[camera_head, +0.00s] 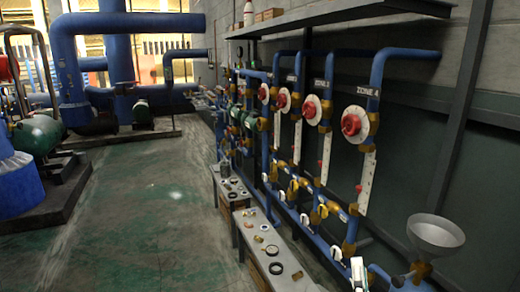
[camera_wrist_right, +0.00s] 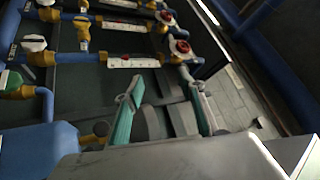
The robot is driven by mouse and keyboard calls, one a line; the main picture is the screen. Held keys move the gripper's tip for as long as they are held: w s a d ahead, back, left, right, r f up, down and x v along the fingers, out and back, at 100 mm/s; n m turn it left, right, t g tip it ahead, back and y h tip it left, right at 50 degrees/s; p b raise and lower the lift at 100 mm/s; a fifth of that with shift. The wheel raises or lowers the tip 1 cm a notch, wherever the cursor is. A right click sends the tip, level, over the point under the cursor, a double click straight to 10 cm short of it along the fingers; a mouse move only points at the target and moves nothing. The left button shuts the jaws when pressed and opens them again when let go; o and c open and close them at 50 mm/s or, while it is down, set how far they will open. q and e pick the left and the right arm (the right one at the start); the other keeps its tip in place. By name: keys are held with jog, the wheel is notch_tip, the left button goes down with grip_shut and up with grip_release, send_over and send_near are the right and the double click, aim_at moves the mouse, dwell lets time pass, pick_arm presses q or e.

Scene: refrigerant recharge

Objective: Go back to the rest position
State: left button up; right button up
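My right gripper shows in the right wrist view (camera_wrist_right: 163,93) with its two teal-padded fingers apart and nothing between them. In the head view only a small pale and green part of it (camera_head: 358,274) shows at the bottom edge, near the blue pipes. The rest of that arm is hidden or out of frame. My left gripper is in neither view.
A wall rack of blue pipes has red valve handwheels, the nearest at the Zone 4 wheel (camera_head: 353,124). A grey funnel (camera_head: 436,233) stands at lower right. Low benches (camera_head: 290,262) with loose rings line the rack. The green floor (camera_head: 150,220) left of them is clear.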

jog(key=s+a+f+n+g+y, duration=0.2)
jog(key=f+n+y, duration=0.1)
jog(key=f+n, duration=0.2)
jog(key=s+a+f+n+g+y, duration=0.2)
jog(key=s+a+f+n+y, duration=0.1)
jog(key=f+n, duration=0.2)
jog(key=s+d+f+n+g+p, duration=0.2)
jog(key=s+f+n+g, duration=0.6)
jog(key=s+f, duration=0.8)
notch_tip(320, 180, down, 3)
jog(key=shift+f+n+g, duration=0.1)
jog(key=shift+n+g, duration=0.3)
jog(key=shift+n, duration=0.5)
jog(key=shift+s, duration=0.1)
